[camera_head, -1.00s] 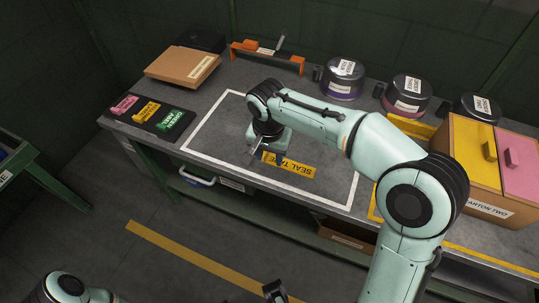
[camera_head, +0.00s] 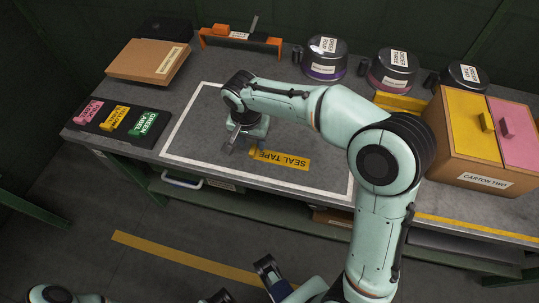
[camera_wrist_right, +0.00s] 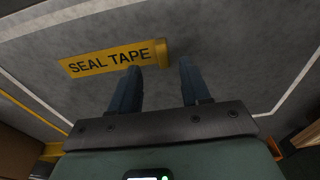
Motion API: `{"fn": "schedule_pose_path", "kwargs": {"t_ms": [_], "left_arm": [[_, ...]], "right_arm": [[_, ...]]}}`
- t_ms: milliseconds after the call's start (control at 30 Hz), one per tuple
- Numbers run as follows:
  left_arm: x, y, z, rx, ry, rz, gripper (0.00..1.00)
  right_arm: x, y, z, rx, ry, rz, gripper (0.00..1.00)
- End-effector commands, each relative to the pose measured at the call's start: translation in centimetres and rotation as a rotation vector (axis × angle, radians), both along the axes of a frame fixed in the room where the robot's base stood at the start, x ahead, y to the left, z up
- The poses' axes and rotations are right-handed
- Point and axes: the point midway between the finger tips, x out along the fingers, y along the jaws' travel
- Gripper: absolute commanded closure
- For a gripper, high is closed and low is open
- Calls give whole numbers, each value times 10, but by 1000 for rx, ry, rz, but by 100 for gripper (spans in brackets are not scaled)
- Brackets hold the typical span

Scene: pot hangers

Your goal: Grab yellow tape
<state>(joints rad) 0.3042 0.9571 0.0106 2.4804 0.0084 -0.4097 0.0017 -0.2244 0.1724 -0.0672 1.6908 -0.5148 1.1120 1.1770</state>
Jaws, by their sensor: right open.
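The yellow tape (camera_head: 285,160) is a flat strip lettered SEAL TAPE, lying on the grey bench inside a white outline. In the right wrist view the tape (camera_wrist_right: 108,59) has a raised yellow block (camera_wrist_right: 162,53) at its right end. My right gripper (camera_head: 240,147) is at the left end of the strip in the head view. In the wrist view my right gripper (camera_wrist_right: 160,78) is open and empty, with the raised block just beyond the gap between its fingertips. Their height over the bench is unclear. My left gripper (camera_head: 270,275) shows partly at the bottom edge, away from the tape.
A carton with yellow and pink lids (camera_head: 480,160) stands at right. Several lidded round containers (camera_head: 326,60) line the back, near an orange-ended rack (camera_head: 240,40). A brown box (camera_head: 145,62) and a label board (camera_head: 92,128) are at left. Bench around the tape is clear.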

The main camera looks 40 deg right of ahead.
Motion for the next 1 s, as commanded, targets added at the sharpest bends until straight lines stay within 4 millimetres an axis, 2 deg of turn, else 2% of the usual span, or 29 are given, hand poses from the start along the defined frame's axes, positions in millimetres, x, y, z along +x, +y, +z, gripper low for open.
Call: {"fn": "schedule_pose_path", "kwargs": {"t_ms": [100,300,567,600,667,700,733,1000], "left_arm": [[1,0,-3,0,-3,1,100],[2,0,-6,1,-9,2,100],[3,0,-6,1,-10,2,100],[3,0,-6,1,-10,2,100],[3,0,-6,1,-10,2,100],[3,0,-6,1,-10,2,100],[3,0,-6,1,-10,2,100],[3,0,-6,1,-10,2,100]], "right_arm": [[4,-2,-20,-2,6,-1,53],[7,-4,-44,-2,4,0,53],[8,-4,-46,-1,2,0,53],[8,-4,-46,-1,2,0,60],[8,-4,-46,-1,2,0,79],[8,-4,-46,-1,2,0,92],[8,-4,-46,-1,1,0,100],[8,-4,-46,-1,1,0,100]]}}
